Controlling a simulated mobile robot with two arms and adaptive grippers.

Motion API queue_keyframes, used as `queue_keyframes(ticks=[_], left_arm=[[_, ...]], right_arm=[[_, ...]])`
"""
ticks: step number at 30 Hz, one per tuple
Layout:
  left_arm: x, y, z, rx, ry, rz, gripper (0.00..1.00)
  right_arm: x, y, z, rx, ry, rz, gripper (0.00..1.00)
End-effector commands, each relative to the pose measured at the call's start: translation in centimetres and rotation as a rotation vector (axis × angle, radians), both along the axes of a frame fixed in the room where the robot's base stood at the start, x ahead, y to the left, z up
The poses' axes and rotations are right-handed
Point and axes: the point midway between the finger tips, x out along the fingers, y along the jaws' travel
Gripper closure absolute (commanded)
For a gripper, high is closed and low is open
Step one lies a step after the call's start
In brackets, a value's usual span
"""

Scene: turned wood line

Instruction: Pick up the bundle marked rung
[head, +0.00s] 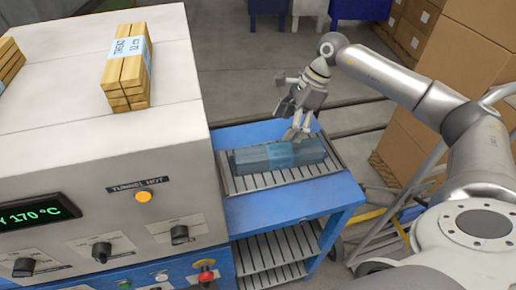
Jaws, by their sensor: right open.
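A bundle in blue-grey wrap (281,155) lies across the rollers of the blue outfeed table; I can read no word on it. My right gripper (290,108) is open and empty, above and just behind this bundle; I cannot tell if its lower finger touches it. Another wooden bundle (10,62) is cut off at the left edge. My left gripper is out of view.
The white machine (65,135) stands left of the rollers, with a "TUNNEL HOT" plate, a lit orange lamp (143,196) and a display at 170 °C. The blue table (290,205) has a clear front strip. Cardboard boxes (465,65) are stacked at right.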

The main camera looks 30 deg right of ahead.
Motion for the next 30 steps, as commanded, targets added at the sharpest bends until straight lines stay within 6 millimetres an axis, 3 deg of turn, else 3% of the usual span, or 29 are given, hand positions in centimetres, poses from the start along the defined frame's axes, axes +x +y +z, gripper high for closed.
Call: queue_keyframes(ticks=[2, 4, 9, 13, 16, 23, 30], left_arm=[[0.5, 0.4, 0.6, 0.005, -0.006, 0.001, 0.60], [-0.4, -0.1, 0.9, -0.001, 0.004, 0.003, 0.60], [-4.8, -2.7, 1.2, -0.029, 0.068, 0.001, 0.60], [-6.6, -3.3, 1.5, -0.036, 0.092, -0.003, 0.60], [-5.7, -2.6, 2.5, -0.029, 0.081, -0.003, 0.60], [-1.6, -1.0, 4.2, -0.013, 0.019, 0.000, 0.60], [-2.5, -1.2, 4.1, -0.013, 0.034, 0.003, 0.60]], right_arm=[[0.0, 0.4, -1.0, -0.002, 0.007, 0.000, 0.25], [0.0, 0.8, -2.1, -0.001, 0.007, 0.001, 0.25], [0.4, 1.7, -4.2, 0.000, 0.004, 0.001, 0.25], [0.4, 2.0, -4.8, 0.002, 0.002, 0.000, 0.25], [0.3, 2.6, -5.7, 0.003, 0.005, 0.001, 0.25], [0.5, 3.8, -8.7, 0.002, 0.003, -0.001, 0.25], [0.6, 4.0, -9.6, 0.002, 0.001, 0.001, 0.25]])
